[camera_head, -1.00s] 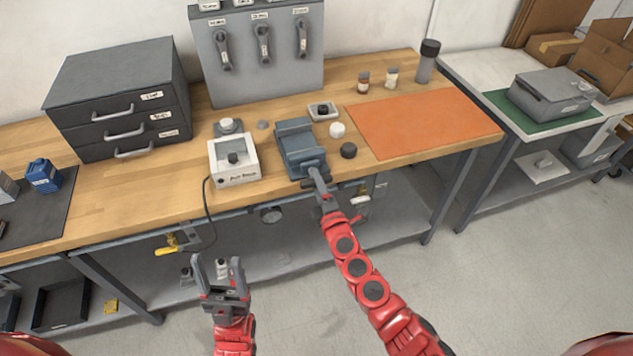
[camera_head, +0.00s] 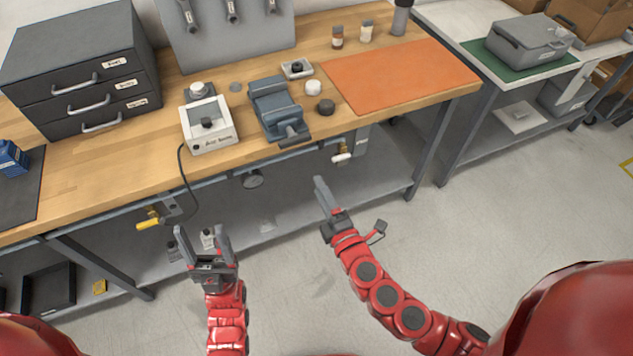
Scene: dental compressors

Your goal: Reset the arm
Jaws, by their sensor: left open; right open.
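My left gripper (camera_head: 205,240) is open and empty, fingers pointing up, in front of the workbench at lower left. My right gripper (camera_head: 322,192) is open, seen edge-on so its fingers overlap. It is in free air in front of the bench, apart from everything, and nothing shows in it. The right arm is partly bent, coming in from the lower right. A blue-grey vise (camera_head: 272,106) stands on the bench's front edge, beyond the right gripper and clear of it.
The wooden workbench (camera_head: 100,178) carries a white-topped box (camera_head: 208,130) with a hanging cord, a dark drawer cabinet (camera_head: 80,70) and an orange mat (camera_head: 400,75). A yellow-handled valve (camera_head: 150,222) hangs under its edge. The floor before the bench is clear at right.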

